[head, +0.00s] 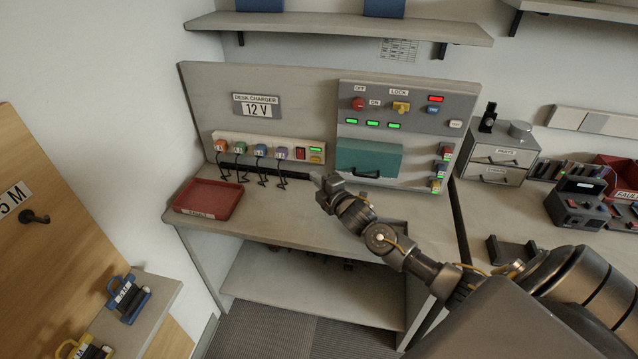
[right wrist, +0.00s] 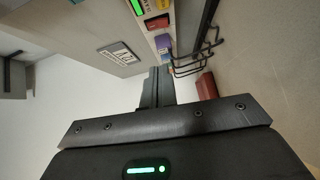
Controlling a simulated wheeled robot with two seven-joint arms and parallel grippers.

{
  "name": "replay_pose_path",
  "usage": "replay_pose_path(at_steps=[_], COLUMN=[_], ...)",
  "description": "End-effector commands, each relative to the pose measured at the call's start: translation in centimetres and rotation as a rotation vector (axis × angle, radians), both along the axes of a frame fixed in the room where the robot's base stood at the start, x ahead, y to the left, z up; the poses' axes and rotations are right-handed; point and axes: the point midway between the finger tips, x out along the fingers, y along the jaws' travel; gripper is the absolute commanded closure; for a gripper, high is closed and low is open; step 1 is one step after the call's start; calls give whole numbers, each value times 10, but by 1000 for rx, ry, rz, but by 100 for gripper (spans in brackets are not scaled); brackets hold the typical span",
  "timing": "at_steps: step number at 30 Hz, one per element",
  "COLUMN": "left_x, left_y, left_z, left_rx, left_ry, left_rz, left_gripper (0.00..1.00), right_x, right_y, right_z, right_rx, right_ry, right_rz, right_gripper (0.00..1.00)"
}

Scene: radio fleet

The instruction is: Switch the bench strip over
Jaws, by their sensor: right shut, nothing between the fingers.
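The bench strip (head: 268,147) is a pale bar along the foot of the back panel, under the "DESK CHARGER 12 V" sign. It carries several coloured plugs, a dark-framed red switch (head: 300,153), a lit green lamp (head: 316,150) and a yellow piece (head: 316,159) at its right end. In the right wrist view the red switch (right wrist: 157,22), green lamp (right wrist: 137,6) and purple plug (right wrist: 163,43) show near the top. My right gripper (head: 318,180) is shut and empty, below and in front of the strip's right end, apart from it. My left gripper is out of view.
A red tray (head: 209,198) lies at the bench's left. Black cables and hooks hang below the plugs. Right of the strip is a control panel (head: 397,100) with a red button, yellow lock knob, lamps and a teal cover (head: 368,158). The bench between tray and arm is clear.

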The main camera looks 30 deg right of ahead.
Motion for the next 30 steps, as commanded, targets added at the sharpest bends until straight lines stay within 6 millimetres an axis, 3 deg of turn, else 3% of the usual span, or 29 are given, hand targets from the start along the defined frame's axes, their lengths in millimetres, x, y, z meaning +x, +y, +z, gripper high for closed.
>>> replay_pose_path(at_steps=[5, 13, 18, 22, 27, 30], left_x=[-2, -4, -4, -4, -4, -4], left_y=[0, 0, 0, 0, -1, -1], left_z=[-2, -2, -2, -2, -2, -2], left_rx=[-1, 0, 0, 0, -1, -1], left_ry=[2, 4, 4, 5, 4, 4], left_rz=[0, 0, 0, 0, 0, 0], left_gripper=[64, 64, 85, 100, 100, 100], right_x=[-10, -12, -22, -65, -144, -188], right_y=[-1, -2, 8, 39, 79, 95], right_z=[1, 1, -13, -54, -102, -120], right_rx=[0, 1, 60, 264, 564, 700], right_ry=[1, 1, 49, 215, 471, 594], right_rz=[-2, -3, -10, -55, -185, -277], right_gripper=[100, 100, 100, 100, 100, 100])
